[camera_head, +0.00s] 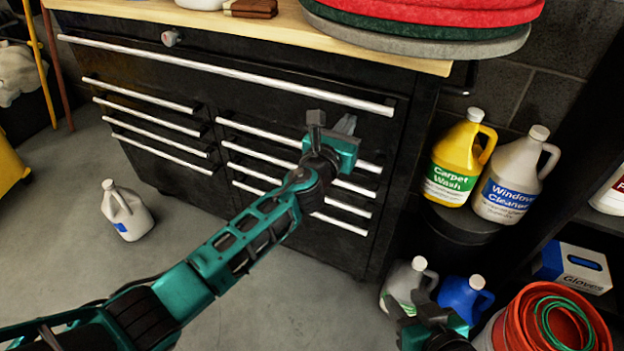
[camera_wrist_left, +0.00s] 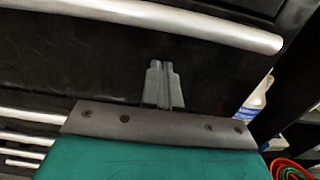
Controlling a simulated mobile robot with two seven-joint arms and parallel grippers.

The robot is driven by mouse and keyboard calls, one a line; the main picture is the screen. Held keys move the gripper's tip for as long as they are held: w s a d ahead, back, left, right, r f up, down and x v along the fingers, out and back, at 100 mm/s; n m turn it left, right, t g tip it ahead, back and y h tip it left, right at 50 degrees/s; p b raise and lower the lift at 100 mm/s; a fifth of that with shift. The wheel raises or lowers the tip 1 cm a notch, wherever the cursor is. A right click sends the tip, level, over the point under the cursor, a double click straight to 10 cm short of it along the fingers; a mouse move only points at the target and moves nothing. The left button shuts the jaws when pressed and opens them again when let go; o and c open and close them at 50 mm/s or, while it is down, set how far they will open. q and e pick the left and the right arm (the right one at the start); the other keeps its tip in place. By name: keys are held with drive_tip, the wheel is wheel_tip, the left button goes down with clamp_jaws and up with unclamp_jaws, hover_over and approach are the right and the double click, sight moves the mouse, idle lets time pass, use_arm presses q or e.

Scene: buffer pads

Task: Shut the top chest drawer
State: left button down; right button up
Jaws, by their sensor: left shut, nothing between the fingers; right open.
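The top chest drawer (camera_head: 225,94) is the wide black one under the wooden top, with a long silver handle (camera_head: 230,75). It looks nearly flush with the chest; I cannot tell whether a small gap remains. My left gripper (camera_head: 330,122) is shut and empty in front of the drawer's right half, below the handle. In the left wrist view its closed fingertips (camera_wrist_left: 164,82) point at the black front, with the handle (camera_wrist_left: 160,20) above them; contact is unclear. My right gripper (camera_head: 428,308) is open and empty at the bottom right, away from the chest.
Smaller drawers with silver handles fill the chest below. Round pads (camera_head: 425,30) are stacked on the wooden top (camera_head: 270,30). A white jug (camera_head: 127,212) stands on the floor.

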use_arm(q)
drive_tip(key=shift+w+d, duration=0.15)
drive_tip(key=shift+w, duration=0.25)
drive_tip(key=shift+w+r, duration=0.2)
drive_tip(key=shift+r, duration=0.1)
